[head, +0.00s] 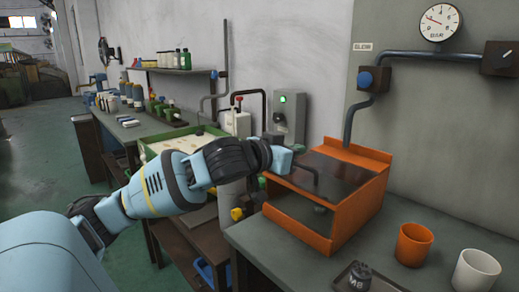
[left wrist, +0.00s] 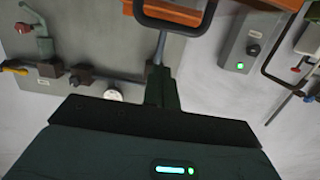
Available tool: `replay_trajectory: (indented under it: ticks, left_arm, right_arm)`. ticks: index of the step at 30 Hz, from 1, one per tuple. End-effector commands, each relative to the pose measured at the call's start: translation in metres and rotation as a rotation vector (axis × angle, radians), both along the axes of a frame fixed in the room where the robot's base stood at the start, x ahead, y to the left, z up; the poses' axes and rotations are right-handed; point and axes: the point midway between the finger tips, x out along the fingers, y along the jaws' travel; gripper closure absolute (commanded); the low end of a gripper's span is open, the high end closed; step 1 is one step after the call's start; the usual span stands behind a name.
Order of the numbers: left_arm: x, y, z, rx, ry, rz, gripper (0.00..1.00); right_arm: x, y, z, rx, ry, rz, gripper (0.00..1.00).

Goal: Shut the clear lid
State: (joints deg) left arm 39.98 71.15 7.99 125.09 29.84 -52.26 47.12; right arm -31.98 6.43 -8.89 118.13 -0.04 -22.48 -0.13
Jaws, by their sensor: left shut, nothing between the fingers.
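An orange box (head: 360,208) stands on the grey bench at the right of the head view. Its clear, dark-tinted lid (head: 342,175) spans the upper part; I cannot tell whether it lies fully down. A dark bent handle (head: 306,172) shows at the lid's left side. My left gripper (head: 284,160) is shut and empty beside the box's left end, close to the handle. In the left wrist view the shut fingers (left wrist: 160,88) point toward a black handle loop (left wrist: 177,28); whether they touch is unclear. An orange edge (left wrist: 268,3) shows above. My right gripper is not in view.
An orange cup (head: 414,245), a white cup (head: 476,271) and a small tray (head: 345,283) with a dark weight stand in front of the box. A green-rimmed tray (head: 150,152) lies behind my left arm. A pipe (head: 349,125) runs down the wall behind the box.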

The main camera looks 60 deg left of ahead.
Motion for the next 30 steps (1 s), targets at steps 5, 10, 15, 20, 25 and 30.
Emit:
replay_trajectory:
  ticks: [5,10,15,20,25,30]
  left_arm:
    - [-0.015,-0.002,-0.002,0.0,0.003,-0.002,1.0]
    - [-0.03,-0.004,0.0,-0.002,0.001,-0.002,1.0]
    - [-0.05,-0.006,0.001,-0.001,0.0,0.0,1.0]
    - [-0.071,-0.008,0.003,-0.003,-0.002,-0.001,1.0]
    - [-0.089,-0.01,0.005,-0.002,-0.003,-0.001,1.0]
    - [-0.098,-0.011,0.006,0.001,-0.003,0.0,1.0]
  right_arm:
    - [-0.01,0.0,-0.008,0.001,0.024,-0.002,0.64]
    - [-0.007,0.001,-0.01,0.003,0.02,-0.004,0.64]
    - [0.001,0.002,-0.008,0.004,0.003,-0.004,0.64]
    - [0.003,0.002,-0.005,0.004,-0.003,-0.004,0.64]
    - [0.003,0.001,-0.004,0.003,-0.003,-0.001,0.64]
    - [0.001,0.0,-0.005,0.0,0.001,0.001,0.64]
